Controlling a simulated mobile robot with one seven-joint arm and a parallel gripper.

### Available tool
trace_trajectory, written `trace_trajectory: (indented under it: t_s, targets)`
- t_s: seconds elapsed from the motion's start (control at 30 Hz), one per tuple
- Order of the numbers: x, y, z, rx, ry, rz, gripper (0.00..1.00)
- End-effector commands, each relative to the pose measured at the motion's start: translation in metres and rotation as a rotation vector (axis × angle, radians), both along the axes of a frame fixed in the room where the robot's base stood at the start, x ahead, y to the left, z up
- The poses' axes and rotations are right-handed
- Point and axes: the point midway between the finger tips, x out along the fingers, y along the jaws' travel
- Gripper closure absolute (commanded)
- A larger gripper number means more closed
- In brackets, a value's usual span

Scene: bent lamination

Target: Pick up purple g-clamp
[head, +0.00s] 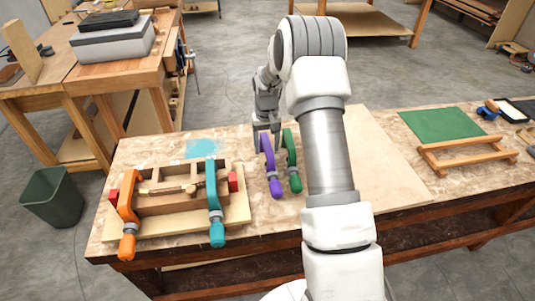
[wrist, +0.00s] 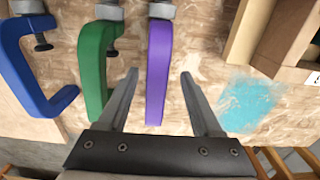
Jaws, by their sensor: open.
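The purple g-clamp (head: 271,165) lies on the workbench beside a green g-clamp (head: 291,162) in the head view. In the wrist view the purple g-clamp (wrist: 159,70) shows its long bar, with its end reaching between my fingers. My gripper (wrist: 158,78) is open, with one finger on each side of the purple bar. The left finger is between the purple clamp and the green g-clamp (wrist: 96,65). In the head view my gripper (head: 266,140) is at the far end of the purple clamp, partly hidden by my arm.
A blue clamp (wrist: 35,70) lies left of the green one in the wrist view. A wooden form with an orange clamp (head: 128,205) and a teal clamp (head: 214,205) stands at the bench's left. A green mat (head: 440,122) and a wooden frame (head: 470,155) lie at right.

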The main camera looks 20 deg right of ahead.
Motion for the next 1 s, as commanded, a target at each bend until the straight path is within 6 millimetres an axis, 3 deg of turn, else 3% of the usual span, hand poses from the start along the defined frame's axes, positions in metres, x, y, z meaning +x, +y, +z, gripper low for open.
trace_trajectory:
  t_s: [0.4, 0.7, 1.0]
  targets:
    - [0.003, -0.004, -0.049, 0.001, 0.000, 0.000, 0.34]
    - [0.003, -0.004, -0.052, 0.000, -0.001, 0.000, 0.36]
    - [0.003, -0.004, -0.052, 0.000, -0.001, 0.000, 0.90]
